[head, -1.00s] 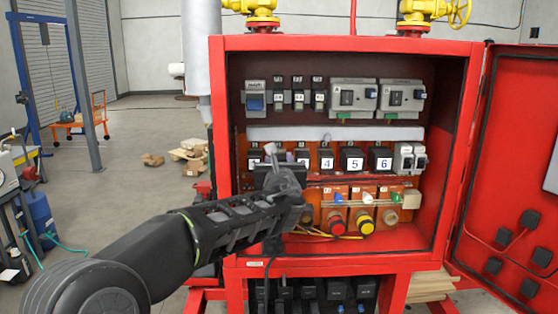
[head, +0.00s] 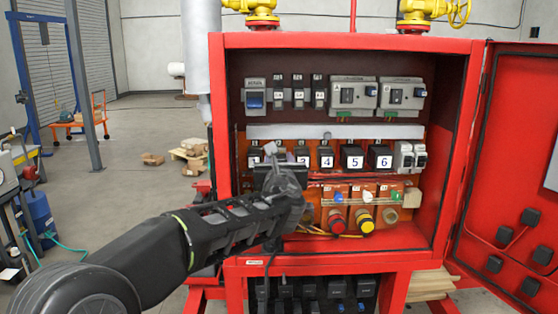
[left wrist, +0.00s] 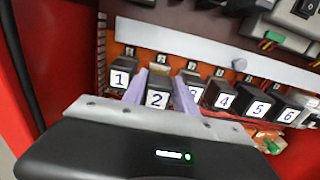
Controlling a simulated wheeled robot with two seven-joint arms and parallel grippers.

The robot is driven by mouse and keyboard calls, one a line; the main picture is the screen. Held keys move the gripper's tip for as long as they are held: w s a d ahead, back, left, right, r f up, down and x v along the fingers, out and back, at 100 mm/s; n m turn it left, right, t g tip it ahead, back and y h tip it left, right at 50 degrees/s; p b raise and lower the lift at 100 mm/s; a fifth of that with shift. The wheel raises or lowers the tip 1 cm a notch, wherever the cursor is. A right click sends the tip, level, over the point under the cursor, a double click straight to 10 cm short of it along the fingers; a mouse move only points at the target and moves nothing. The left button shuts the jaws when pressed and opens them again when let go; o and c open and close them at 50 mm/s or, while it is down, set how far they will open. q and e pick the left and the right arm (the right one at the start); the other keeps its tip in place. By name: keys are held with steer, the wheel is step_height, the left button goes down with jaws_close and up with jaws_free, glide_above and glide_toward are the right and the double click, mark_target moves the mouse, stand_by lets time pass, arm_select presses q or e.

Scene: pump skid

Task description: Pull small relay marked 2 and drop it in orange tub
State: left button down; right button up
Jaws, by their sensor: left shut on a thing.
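The small relay marked 2 (left wrist: 157,97) sits in the row of numbered relays in the left wrist view, between relay 1 (left wrist: 122,78) and relay 3 (left wrist: 192,88). My left gripper (left wrist: 160,92) has its two pale purple fingers on either side of relay 2 and is shut on it. In the head view my left gripper (head: 281,160) reaches into the red cabinet and hides relay 2. I cannot tell whether the relay has lifted from its socket. My right gripper and the orange tub are not in view.
Relays 4 (head: 327,160), 5 (head: 352,160) and 6 (head: 380,160) stand to the right in the same row. Red and yellow push buttons (head: 364,222) are below. The open cabinet door (head: 510,170) hangs at right.

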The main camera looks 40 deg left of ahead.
arm_select(q)
steer(key=shift+b+v, duration=0.4)
steer(key=shift+v, duration=1.05)
